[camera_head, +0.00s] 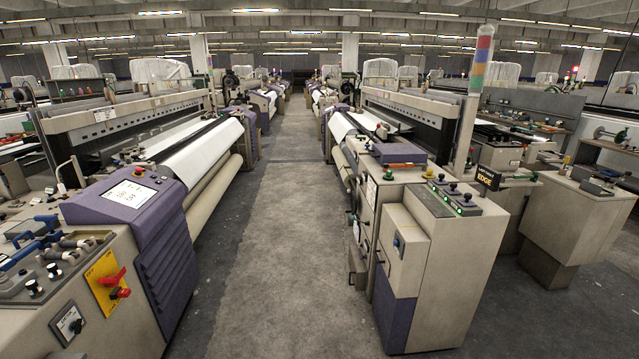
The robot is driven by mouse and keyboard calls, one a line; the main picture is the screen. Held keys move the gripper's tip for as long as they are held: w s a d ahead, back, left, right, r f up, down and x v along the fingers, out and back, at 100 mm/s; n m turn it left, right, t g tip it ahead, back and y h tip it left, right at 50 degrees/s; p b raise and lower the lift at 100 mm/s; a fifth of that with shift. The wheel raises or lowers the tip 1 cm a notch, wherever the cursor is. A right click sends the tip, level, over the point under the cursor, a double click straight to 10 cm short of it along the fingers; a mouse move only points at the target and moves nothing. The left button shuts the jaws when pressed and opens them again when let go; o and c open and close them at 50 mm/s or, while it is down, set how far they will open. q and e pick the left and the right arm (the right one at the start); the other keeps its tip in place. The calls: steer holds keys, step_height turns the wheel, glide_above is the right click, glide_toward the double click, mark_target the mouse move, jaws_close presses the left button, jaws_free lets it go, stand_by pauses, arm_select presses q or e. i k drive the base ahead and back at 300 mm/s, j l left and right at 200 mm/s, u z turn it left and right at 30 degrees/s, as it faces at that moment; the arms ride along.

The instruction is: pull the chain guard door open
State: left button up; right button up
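Neither of my grippers is in view. The right loom's end cabinet (462,270) stands right of the aisle, beige with a purple lower panel (393,308). Its aisle-facing side is seen at a steep angle and carries beige panels with dark handles. I cannot tell for sure which panel is the chain guard door, and none visibly stands open.
The grey aisle floor (270,270) is clear between the loom rows. The left loom's purple console (135,205) and its control panel with a yellow switch plate (107,283) border it. A signal tower (480,62) rises behind the right cabinet. Another beige cabinet (575,215) stands farther right.

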mark_target(357, 269)
steer(key=i, duration=0.85)
steer(key=z, duration=0.45)
